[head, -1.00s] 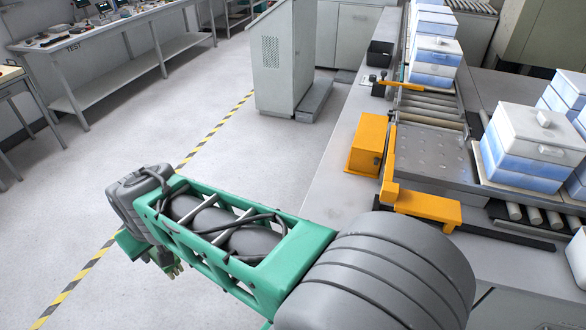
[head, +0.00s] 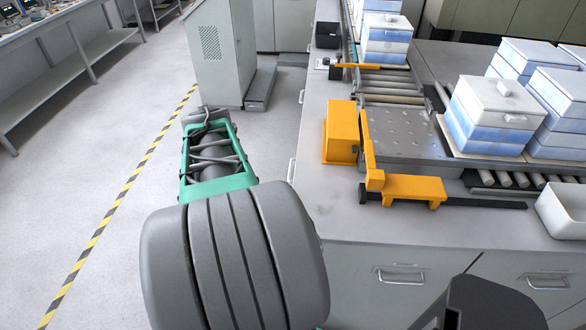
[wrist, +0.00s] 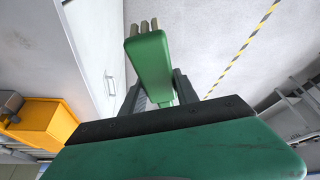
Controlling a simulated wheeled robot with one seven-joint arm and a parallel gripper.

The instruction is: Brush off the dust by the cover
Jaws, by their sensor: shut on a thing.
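My gripper (wrist: 158,88) is in the wrist view, its two dark fingers closed on a green brush (wrist: 150,62) with short grey-brown bristle tufts at its far end. The brush is over the floor beside the grey bench side, clear of any surface. In the head view my gripper and the brush are hidden. I cannot tell for certain which part is the cover; a yellow-orange box (head: 340,132) stands on the bench, and it seems to show at the left of the wrist view. No dust is clearly visible; small dark dots mark the metal plate (head: 405,135).
The grey bench top (head: 330,212) has free room left and in front of the orange parts. An orange bracket (head: 402,188) borders the plate. White-lidded bins (head: 497,98) stand to the right. A grey cabinet (head: 212,50) stands beyond my arm, with open floor left.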

